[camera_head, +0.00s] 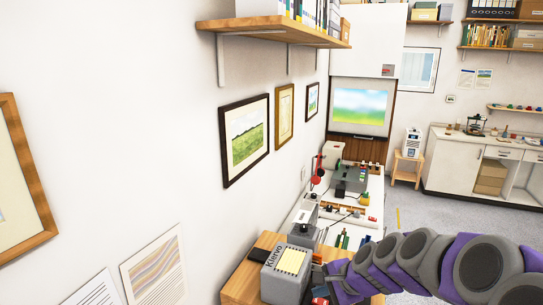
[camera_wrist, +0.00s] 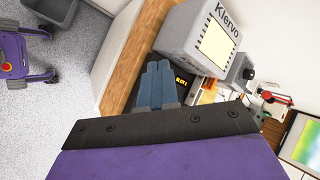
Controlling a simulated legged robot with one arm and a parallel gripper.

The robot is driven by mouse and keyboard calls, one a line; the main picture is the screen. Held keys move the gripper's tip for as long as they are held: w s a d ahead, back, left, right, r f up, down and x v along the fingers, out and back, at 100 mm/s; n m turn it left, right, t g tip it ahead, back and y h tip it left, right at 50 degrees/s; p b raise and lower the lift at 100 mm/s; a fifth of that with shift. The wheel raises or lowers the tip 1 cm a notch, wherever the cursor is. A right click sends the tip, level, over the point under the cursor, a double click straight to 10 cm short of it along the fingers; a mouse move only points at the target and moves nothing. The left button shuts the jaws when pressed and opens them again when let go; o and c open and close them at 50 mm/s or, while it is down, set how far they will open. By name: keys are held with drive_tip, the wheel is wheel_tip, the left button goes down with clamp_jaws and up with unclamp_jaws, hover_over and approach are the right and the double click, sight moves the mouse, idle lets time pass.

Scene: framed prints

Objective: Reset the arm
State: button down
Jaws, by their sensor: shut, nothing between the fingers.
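My arm, purple and grey, reaches in from the lower right of the head view over the wooden-edged bench (camera_head: 238,290). Its far end lies close to the grey "Klervo" box (camera_head: 284,276), just right of it; the fingers are hard to make out there. In the wrist view, my gripper (camera_wrist: 156,80) shows two blue-grey fingers lying together, with nothing between them. They point toward the bench's wooden edge (camera_wrist: 138,45), with the "Klervo" box (camera_wrist: 200,35) to their right. A small dark display with yellow digits (camera_wrist: 182,80) sits beside the fingers.
Framed prints (camera_head: 244,138) hang on the left wall under a wooden shelf (camera_head: 275,31). Devices and tools crowd the bench beyond the box. Open grey floor (camera_head: 408,212) lies to the right, before a white cabinet (camera_head: 460,165).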

drive_tip(key=s+a+r+n+g+h, duration=0.15)
drive_tip(key=s+n, duration=0.25)
drive_tip(key=s, duration=0.5)
drive_tip(key=s+a+n+g, duration=0.2)
drive_tip(key=s+n, duration=0.2)
drive_tip(key=s, duration=0.4)
drive_tip(key=s+d+n+g+h, duration=0.1)
drive_tip(key=s+d+n+h, duration=0.1)
drive_tip(key=s, duration=0.7)
drive_tip(key=s+d+n+g+h, duration=0.1)
drive_tip(key=s+d+n+g, duration=0.1)
drive_tip(key=s, duration=0.7)
drive_tip(key=shift+s+d+f+n+h, duration=0.15)
drive_tip(key=shift+d+f+n+h, duration=0.25)
drive_tip(key=shift+n, duration=0.4)
drive_tip(key=shift+r+g, duration=0.1)
drive_tip(key=shift+g, duration=0.15)
idle(1.4)
